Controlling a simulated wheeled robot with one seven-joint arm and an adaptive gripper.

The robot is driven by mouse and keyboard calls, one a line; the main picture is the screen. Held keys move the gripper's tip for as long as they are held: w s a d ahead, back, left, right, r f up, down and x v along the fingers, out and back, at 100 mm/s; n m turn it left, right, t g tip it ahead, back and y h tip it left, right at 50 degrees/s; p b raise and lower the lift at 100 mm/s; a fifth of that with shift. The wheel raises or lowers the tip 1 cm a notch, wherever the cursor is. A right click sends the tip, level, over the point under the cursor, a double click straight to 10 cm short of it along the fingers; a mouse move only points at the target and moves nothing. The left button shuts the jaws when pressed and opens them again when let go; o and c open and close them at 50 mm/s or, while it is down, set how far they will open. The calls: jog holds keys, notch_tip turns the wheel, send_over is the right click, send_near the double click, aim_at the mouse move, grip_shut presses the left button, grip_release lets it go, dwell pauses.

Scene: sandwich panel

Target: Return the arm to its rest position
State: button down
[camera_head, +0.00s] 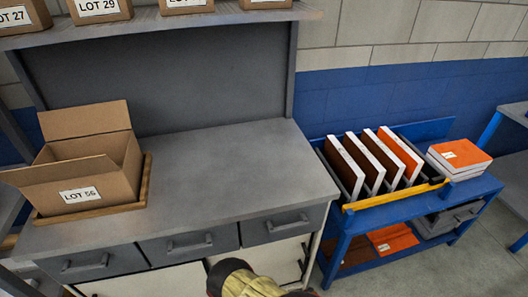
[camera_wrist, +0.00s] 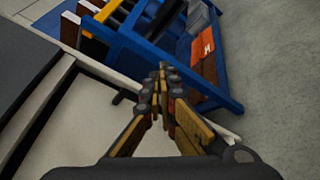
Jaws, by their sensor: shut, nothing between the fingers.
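My gripper (camera_wrist: 162,85) shows in the wrist view with its fingers together, shut and empty. It points down past the bench front toward the blue cart (camera_wrist: 205,80) and the grey floor. In the head view, part of my arm shows at the bottom centre, in front of the bench drawers; the fingertips are not visible there. Nothing is seen touching the fingers.
A grey workbench (camera_head: 215,165) with drawers holds an open carton labelled LOT 56 (camera_head: 100,178) on a wooden tray. A blue cart (camera_head: 345,230) at right holds several upright panels (camera_head: 365,160) and a stack of orange-topped panels (camera_head: 460,153). The middle of the benchtop is clear.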

jog(key=s+a+r+m+g+y+p, duration=0.1)
jog(key=s+r+m+g+y, duration=0.3)
jog(key=r, duration=0.6)
jog(key=s+a+r+m+g+y, duration=0.1)
jog(key=s+r+m+g, duration=0.3)
jog(key=r, duration=0.6)
jog(key=s+a+r+m+g+y+p, duration=0.1)
jog(key=s+r+g+y, duration=0.1)
jog(key=r+g, duration=0.6)
jog(key=d+r+m+t+y+p, duration=0.1)
jog(key=r+m+t, duration=0.1)
jog(key=r, duration=0.8)
jog(key=s+d+r+m+t+y+p, duration=0.1)
jog(key=r+t, duration=0.4)
jog(key=r, duration=0.5)
jog(key=s+d+r+m+t+y+p, duration=0.1)
jog(key=d+r+m+t+y, duration=0.1)
jog(key=r, duration=0.8)
jog(key=shift+s+d+r+m+t+y, duration=0.3)
jog(key=shift+d+m+t+y, duration=0.1)
jog(key=shift+m+t+y, duration=0.4)
